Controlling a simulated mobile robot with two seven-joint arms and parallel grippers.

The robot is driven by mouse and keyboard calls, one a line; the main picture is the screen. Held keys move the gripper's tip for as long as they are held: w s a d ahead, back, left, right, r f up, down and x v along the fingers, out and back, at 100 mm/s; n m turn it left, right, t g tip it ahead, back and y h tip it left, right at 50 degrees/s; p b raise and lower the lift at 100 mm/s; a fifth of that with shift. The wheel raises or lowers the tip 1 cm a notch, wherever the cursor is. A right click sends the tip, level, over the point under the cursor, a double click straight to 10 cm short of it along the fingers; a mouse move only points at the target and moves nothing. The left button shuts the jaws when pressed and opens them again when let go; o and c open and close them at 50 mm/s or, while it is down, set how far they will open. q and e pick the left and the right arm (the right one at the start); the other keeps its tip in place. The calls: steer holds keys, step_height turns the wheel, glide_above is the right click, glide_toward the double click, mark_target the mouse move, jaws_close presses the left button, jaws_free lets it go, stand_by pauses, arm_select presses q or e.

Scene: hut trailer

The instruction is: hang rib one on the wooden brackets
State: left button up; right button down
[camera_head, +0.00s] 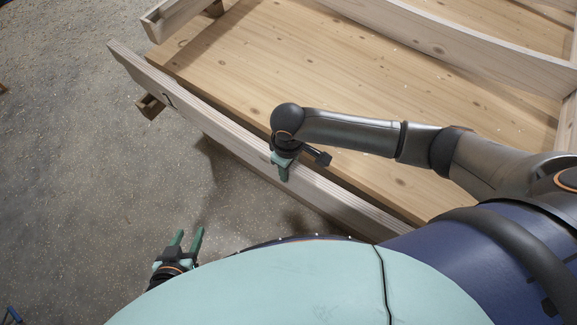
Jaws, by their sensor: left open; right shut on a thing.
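A long pale wooden beam, which looks like rib one (225,132), runs diagonally along the near edge of the wooden platform. A dark curved mark shows near its far left end. My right gripper (284,176) reaches over the platform from the right and is shut on this beam near its middle. A small wooden bracket (150,106) sticks out beside the beam's left part; whether they touch I cannot tell. Another bracket (215,8) shows at the top edge. My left gripper (188,240) is open and empty over the floor, apart from the beam. My body hides the beam's near end.
The plank-topped platform (290,70) fills the upper right. A curved wooden rib (450,42) lies across its far side, and another beam end (165,18) shows at upper left. The speckled floor (70,170) at left is mostly clear.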

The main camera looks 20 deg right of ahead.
mark_target(288, 187)
steer(key=shift+w+a+f+b, duration=0.1)
steer(key=shift+f+b, duration=2.3)
steer(key=shift+b, duration=0.45)
steer(key=shift+f+b, duration=0.5)
steer(key=shift+b, duration=0.1)
steer(key=shift+f+b, duration=0.25)
steer(key=shift+b, duration=0.05)
steer(key=shift+f+b, duration=0.45)
steer(key=shift+b, duration=0.1)
steer(key=shift+f+b, duration=0.95)
steer(key=shift+b, duration=0.25)
steer(key=shift+f+b, duration=0.5)
steer(key=shift+b, duration=0.05)
steer(key=shift+f+b, duration=0.45)
steer(key=shift+b, duration=0.15)
step_height(288, 187, down, 2)
steer(key=b, duration=0.3)
steer(key=shift+f, duration=0.2)
arm_select(q)
step_height(288, 187, down, 15)
steer(key=d+b, duration=0.2)
steer(key=b, duration=0.1)
steer(key=shift+w+d+m+g+h, duration=0.2)
steer(key=shift+w+m+g+h, duration=0.1)
steer(key=shift+w, duration=0.15)
arm_select(e)
steer(key=shift+f, duration=1.1)
